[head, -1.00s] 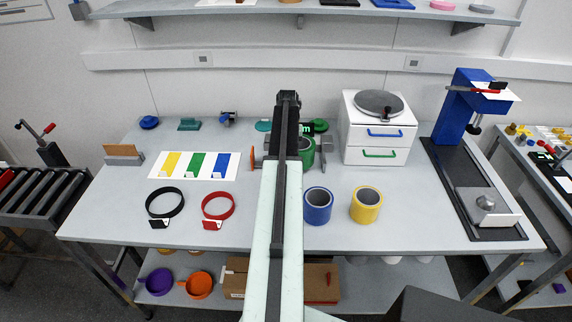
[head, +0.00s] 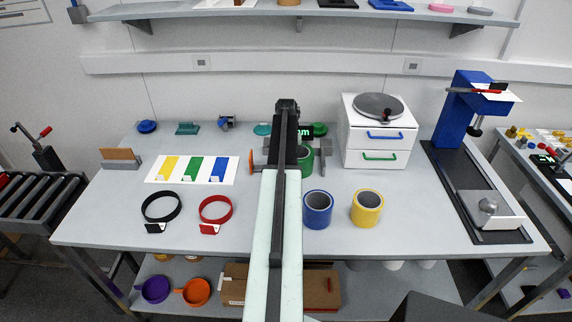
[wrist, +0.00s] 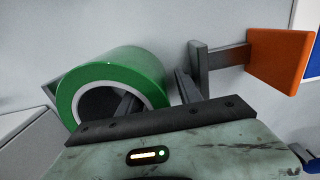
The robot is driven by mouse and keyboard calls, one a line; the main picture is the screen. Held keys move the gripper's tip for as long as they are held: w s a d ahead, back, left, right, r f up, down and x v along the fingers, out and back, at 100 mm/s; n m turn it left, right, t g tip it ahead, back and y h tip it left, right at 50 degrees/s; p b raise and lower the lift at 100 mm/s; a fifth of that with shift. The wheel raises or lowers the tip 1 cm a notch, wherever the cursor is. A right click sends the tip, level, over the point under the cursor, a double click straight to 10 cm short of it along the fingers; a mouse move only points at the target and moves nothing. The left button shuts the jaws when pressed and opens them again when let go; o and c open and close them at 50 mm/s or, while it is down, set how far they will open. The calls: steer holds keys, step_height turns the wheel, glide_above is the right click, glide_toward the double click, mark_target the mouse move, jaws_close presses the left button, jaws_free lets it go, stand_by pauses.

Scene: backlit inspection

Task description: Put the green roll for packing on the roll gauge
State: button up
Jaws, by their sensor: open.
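The green roll (head: 306,160) stands at the back middle of the table, partly hidden behind my arm in the head view. In the wrist view the green roll (wrist: 150,72) is large, its hollow core facing me. My gripper (wrist: 157,97) is open at the roll, one finger at the core opening and the other outside its right side, so the roll's wall lies between them. I cannot tell whether they touch it. What looks like the roll gauge has a lit display (head: 306,131), a grey plate (head: 326,152) and an orange plate (wrist: 278,60); the roll appears between its grey plates.
A blue roll (head: 318,209) and a yellow roll (head: 366,208) stand in front, right of my arm. A white drawer unit (head: 377,135) is at the back right. A colour-striped sheet (head: 173,173), a black ring (head: 161,207) and a red ring (head: 215,210) lie left.

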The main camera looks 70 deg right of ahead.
step_height(320, 180, up, 12)
steer(key=p, duration=1.2)
steer(key=shift+r, duration=0.25)
steer(key=shift+f, duration=0.15)
steer(key=shift+w+a, duration=0.15)
steer(key=shift+w, duration=0.05)
steer(key=w+a+n, duration=0.3)
steer(key=w+a, duration=0.9)
steer(key=a, duration=0.4)
steer(key=w+a+n, duration=0.3)
steer(key=w+a, duration=0.9)
steer(key=a, duration=0.3)
steer(key=w+a+n, duration=0.1)
steer(key=a+n, duration=0.6)
steer(key=a, duration=3.1)
steer(key=shift+a+n, duration=0.3)
steer(key=shift+n, duration=0.1)
